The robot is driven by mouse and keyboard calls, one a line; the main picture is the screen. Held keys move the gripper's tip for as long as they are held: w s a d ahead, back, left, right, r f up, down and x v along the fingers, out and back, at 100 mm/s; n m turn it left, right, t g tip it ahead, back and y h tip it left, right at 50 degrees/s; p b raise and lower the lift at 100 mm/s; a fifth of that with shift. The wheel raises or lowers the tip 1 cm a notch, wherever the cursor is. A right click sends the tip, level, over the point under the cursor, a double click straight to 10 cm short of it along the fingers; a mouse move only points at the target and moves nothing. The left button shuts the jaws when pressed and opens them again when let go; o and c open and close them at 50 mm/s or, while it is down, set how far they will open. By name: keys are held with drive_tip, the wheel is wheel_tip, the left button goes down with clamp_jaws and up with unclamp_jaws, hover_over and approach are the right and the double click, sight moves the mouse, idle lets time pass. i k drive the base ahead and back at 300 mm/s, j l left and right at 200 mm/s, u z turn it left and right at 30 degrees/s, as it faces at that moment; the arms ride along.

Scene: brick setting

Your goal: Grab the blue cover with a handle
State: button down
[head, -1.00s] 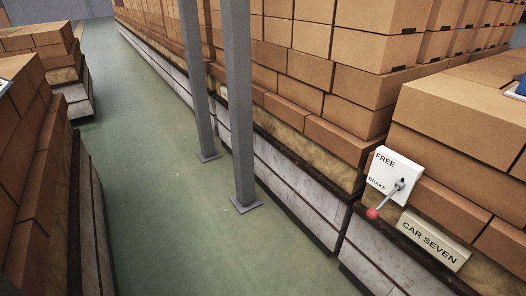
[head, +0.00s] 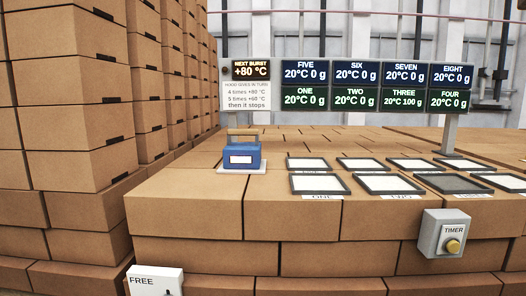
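The blue cover (head: 255,153) stands on a white plate or pad (head: 222,169) on top of the brick-like stack, left of centre in the head view. It is a small blue block with a white label on its front and a tan handle (head: 242,132) on top. It looks upright, and nothing touches it from the sides. My gripper is not in view, so its state and its distance from the cover do not show.
Several black-framed pads (head: 320,184) lie right of the cover; one (head: 455,184) looks dark. A display board (head: 345,85) stands behind. A timer box (head: 443,234) and a FREE lever box (head: 155,281) are on the front face. Tall stacks (head: 65,90) rise at left.

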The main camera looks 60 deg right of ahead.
sight(236, 156)
drive_tip(key=j+z, duration=0.1)
drive_tip(key=z, duration=0.95)
